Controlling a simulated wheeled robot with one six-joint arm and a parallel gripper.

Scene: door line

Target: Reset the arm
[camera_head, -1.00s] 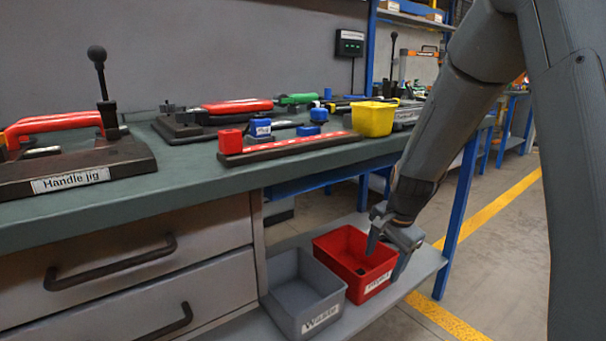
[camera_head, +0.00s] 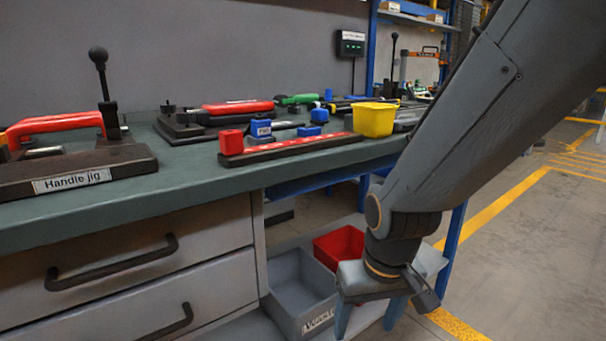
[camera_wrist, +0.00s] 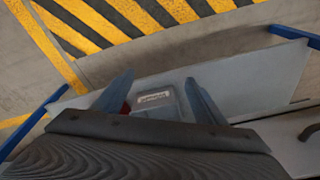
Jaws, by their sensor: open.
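My gripper (camera_head: 368,316) hangs low at the end of my arm, in front of the lower shelf of the bench, with its fingers pointing down. In the wrist view my gripper (camera_wrist: 155,98) has its two blue-grey fingers spread apart with nothing held between them. A grey labelled bin (camera_head: 300,285) stands on the lower shelf just left of my gripper; it also shows between the fingers in the wrist view (camera_wrist: 157,98). A red bin (camera_head: 338,246) beside it is partly hidden by my gripper.
The workbench (camera_head: 205,180) holds a handle jig (camera_head: 75,165), a red-topped rail (camera_head: 290,150) with blue blocks, and a yellow bin (camera_head: 374,119). Drawers (camera_head: 150,270) with dark handles are at left. Open floor with yellow lines (camera_head: 495,210) lies at right.

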